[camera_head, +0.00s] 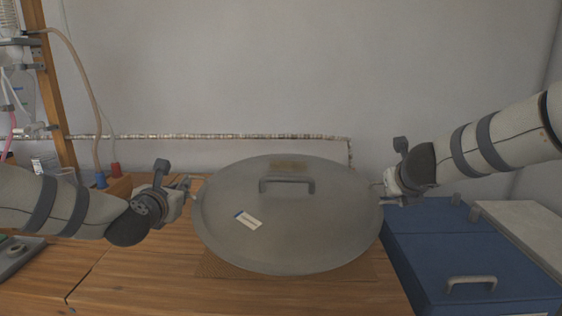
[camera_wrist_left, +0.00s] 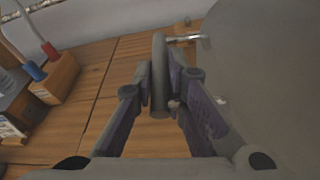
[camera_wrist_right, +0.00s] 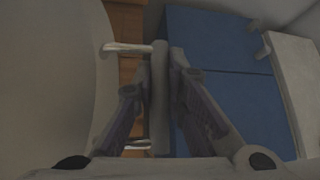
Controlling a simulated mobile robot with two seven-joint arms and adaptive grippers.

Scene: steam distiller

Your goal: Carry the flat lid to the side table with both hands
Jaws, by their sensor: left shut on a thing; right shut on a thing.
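The flat lid (camera_head: 330,225) is a wide round grey metal disc with a bar handle on top, a white label and a tan plate. It is held between my two grippers over the wooden table (camera_head: 130,270). My left gripper (camera_head: 187,188) is shut on the lid's left side handle (camera_wrist_left: 158,75). My right gripper (camera_head: 383,188) is shut on the lid's right side handle (camera_wrist_right: 159,95). The lid also fills the right of the left wrist view (camera_wrist_left: 265,70) and the left of the right wrist view (camera_wrist_right: 50,80). The lid hides what lies directly under it.
A blue chest (camera_head: 460,245) with a grey handle stands at the right, with a pale surface (camera_head: 525,230) beyond it. A wooden block with blue and red fittings (camera_head: 118,185) and a wooden post with tubing (camera_head: 50,80) stand at the left. A pipe (camera_head: 230,136) runs along the wall.

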